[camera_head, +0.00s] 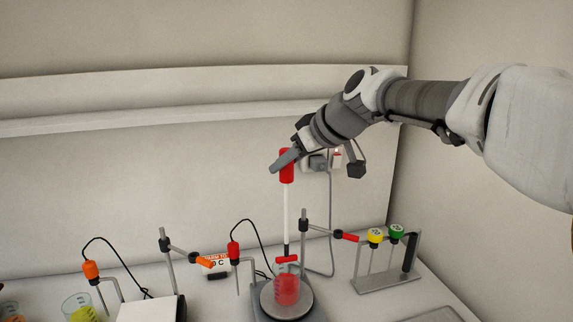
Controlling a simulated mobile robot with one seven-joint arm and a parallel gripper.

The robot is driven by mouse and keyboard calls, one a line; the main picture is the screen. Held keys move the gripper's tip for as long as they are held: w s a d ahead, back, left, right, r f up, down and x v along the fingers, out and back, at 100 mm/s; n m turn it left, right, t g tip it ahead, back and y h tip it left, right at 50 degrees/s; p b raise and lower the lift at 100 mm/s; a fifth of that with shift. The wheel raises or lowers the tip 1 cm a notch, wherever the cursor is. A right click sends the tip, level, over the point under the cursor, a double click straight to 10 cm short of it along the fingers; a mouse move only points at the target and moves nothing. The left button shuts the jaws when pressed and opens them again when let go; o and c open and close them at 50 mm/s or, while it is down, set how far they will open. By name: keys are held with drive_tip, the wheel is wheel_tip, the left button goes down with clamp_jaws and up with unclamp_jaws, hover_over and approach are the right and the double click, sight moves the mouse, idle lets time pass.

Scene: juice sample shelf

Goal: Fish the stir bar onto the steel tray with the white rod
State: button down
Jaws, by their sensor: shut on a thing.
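My gripper (284,162) is shut on the red handle of the white rod (287,210), which hangs upright. The rod's dark lower tip is just above a beaker of red liquid (287,290) on a round hotplate. A short red bar, apparently the stir bar (286,259), lies crosswise at the tip, above the liquid near the beaker's mouth; it appears to touch the tip. The steel tray (440,315) shows only in part at the lower right edge.
A stand post (303,245) with a red-tipped clamp is close right of the rod. A rack (388,283) with yellow- and green-topped rods stands farther right. A red-capped probe (234,252) and its cable are to the left. Another stand and beaker are farther left.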

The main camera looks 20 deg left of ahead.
drive_tip(key=shift+r+p, duration=1.9)
drive_tip(key=shift+r, duration=0.9)
drive_tip(key=shift+d, duration=0.15)
